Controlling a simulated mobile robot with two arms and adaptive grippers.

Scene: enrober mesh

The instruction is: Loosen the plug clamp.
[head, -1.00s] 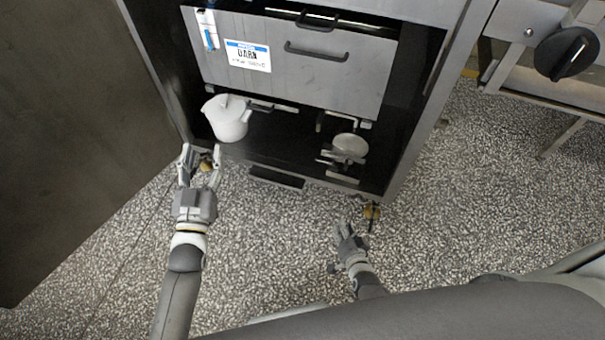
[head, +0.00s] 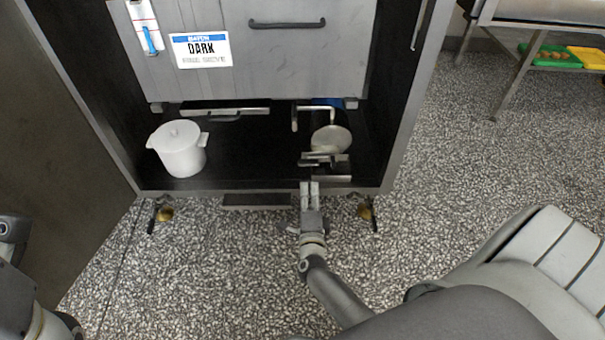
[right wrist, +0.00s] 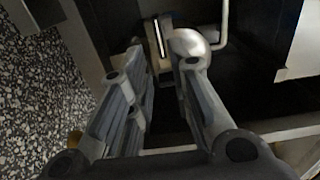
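The plug clamp (head: 325,158) is a small metal assembly of flat bars low in the cabinet's open bay. It sits in front of a round pale metal part (head: 331,139) below a bent pipe. My right gripper (head: 309,186) is at the bay's front edge, pointing in, just short of the clamp in the head view. In the right wrist view its fingers (right wrist: 164,58) are apart, with a metal clamp plate (right wrist: 158,42) showing between or just beyond the tips. Contact cannot be told. Only parts of my left arm show at the lower left; its gripper is out of view.
A white lidded pot (head: 178,150) stands at the bay's left. The grey panel labelled DARK (head: 290,62) hangs above the bay. Cabinet side walls (head: 408,110) bound it. Casters with brass-coloured parts (head: 366,208) sit below. Speckled floor (head: 450,165) is clear to the right.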

